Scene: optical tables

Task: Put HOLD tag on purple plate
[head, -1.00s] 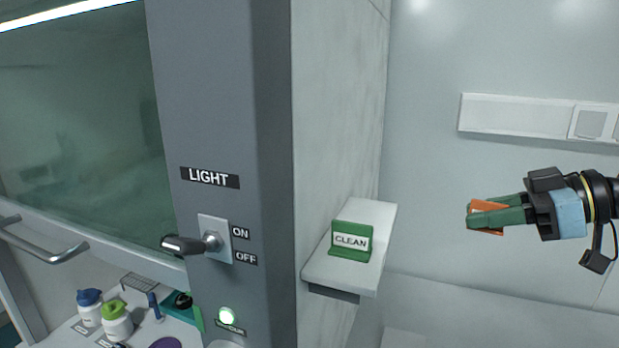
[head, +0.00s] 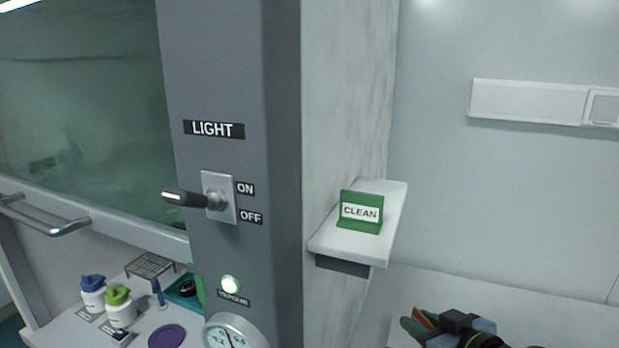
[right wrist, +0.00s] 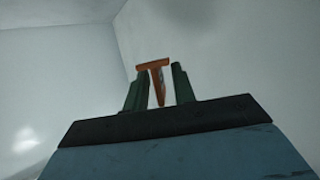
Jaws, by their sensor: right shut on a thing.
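My right gripper (head: 412,322) is low at the right of the head view, shut on an orange tag (head: 424,318). In the right wrist view the orange tag (right wrist: 157,80) sits between the two dark green fingers; its lettering cannot be read. The purple plate (head: 167,337) lies on the bench inside the hood at the lower left, partly cut by the picture's bottom edge. The gripper is far to the right of the plate, past the grey pillar. My left gripper is not in view.
A green CLEAN tag (head: 361,211) stands on a white shelf (head: 392,222) on the pillar's side. A lever switch (head: 196,199) sticks out of the grey pillar (head: 230,60). White bottles (head: 121,311), a wire rack (head: 150,265) and a gauge (head: 235,333) are near the plate.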

